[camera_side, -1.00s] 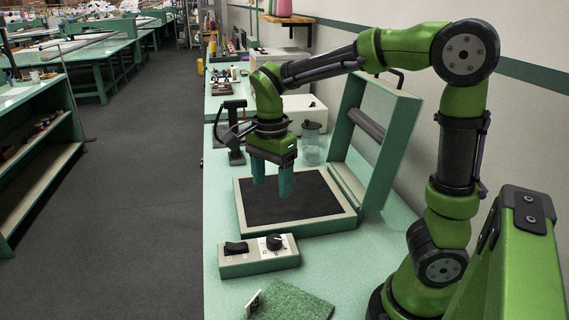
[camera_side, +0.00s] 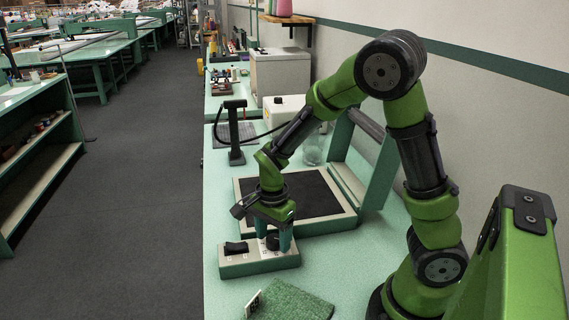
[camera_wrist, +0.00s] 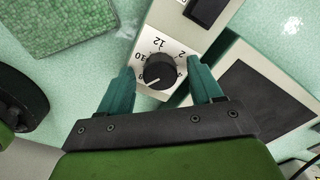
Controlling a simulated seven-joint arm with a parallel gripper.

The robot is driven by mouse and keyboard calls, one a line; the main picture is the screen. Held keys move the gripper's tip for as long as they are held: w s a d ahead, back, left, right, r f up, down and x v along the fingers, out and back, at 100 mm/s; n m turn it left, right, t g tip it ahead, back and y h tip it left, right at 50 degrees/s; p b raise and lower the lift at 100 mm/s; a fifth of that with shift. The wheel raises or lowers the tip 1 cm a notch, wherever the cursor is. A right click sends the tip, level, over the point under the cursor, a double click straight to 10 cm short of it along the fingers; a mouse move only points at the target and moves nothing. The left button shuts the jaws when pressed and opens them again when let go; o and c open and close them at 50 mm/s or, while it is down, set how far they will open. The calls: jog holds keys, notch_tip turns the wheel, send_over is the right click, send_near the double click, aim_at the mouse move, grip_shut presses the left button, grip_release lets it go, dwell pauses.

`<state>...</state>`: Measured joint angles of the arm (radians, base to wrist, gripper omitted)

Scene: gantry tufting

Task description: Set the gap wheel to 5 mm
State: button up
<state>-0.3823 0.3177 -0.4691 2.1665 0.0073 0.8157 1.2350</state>
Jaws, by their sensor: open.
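The gap wheel is a black round knob (camera_side: 273,241) on a pale plate with printed numbers, on top of a small green control box (camera_side: 258,264). In the wrist view the knob (camera_wrist: 156,71) shows a white pointer line towards the lower left, near what looks like 8. The marks 12, 10 and 2 are readable; the 5 mark is not visible. My gripper (camera_side: 272,238) is low over the box, its teal fingers on either side of the knob. In the wrist view my gripper (camera_wrist: 160,70) is open, with gaps between fingers and knob.
A dark-bedded press (camera_side: 243,206) with a raised lid stands just behind. A green tufted sample (camera_side: 290,301) with a small tag lies in front. A black stand (camera_side: 235,135) stands farther back.

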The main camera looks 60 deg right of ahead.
jog(key=c, duration=1.1)
jog(key=shift+o, duration=0.2)
jog(key=shift+n, duration=0.3)
jog(key=n, duration=0.3)
jog(key=shift+r+n, duration=0.1)
jog(key=shift+n, duration=0.3)
jog(key=n, duration=0.4)
jog(key=shift+s+n, duration=0.1)
jog(key=shift+n, duration=0.2)
jog(key=n, duration=0.8)
jog(key=shift+n, duration=0.5)
